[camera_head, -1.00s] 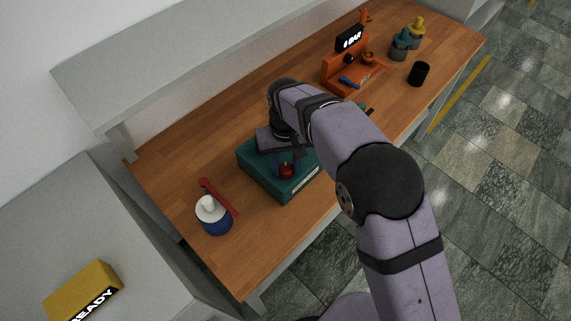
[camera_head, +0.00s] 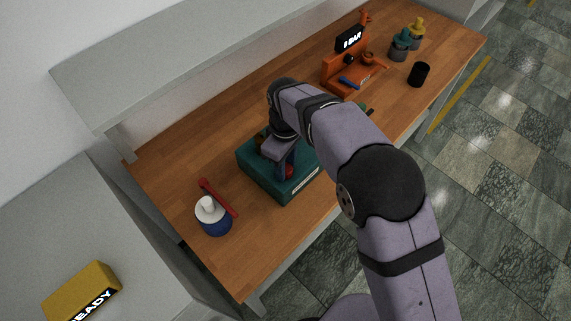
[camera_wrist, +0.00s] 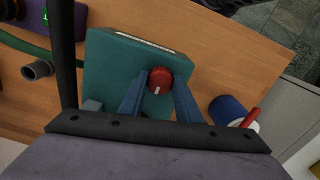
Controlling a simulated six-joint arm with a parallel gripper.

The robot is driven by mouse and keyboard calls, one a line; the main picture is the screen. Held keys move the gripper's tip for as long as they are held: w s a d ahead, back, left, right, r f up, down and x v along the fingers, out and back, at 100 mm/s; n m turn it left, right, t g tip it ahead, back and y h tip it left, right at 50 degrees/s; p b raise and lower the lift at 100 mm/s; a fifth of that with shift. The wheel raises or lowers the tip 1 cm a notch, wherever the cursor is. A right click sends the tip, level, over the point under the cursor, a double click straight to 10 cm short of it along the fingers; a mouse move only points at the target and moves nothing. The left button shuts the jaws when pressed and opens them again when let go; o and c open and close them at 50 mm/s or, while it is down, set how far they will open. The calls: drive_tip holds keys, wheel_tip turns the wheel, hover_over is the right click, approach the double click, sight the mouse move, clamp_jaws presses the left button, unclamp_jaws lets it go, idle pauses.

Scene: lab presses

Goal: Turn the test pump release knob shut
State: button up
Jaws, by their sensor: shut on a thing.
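The teal test pump (camera_head: 262,178) stands on the wooden bench, with a pale label strip on its front edge. Its round red release knob (camera_wrist: 159,79) has a white mark, which points down in the wrist view. My gripper (camera_wrist: 159,84) is shut on the knob, with one blue finger on either side of it. In the head view the knob (camera_head: 288,172) is partly hidden behind my fingers, and my wrist and arm cover part of the pump.
A blue and white pot (camera_head: 214,219) and a red-handled tool (camera_head: 217,197) are left of the pump. An orange press (camera_head: 345,72) with a display, small bottles (camera_head: 400,46) and a black cup (camera_head: 419,74) stand farther right. A grey shelf (camera_head: 190,65) runs along the back.

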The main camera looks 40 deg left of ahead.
drive_tip(key=shift+a+r+n, duration=0.1)
drive_tip(key=shift+r+n, duration=0.05)
drive_tip(key=shift+n, duration=0.15)
drive_tip(key=o, duration=1.1)
drive_tip(key=shift+c, duration=0.2)
drive_tip(key=shift+r+b, duration=1.25)
drive_tip(key=shift+r, duration=2.4)
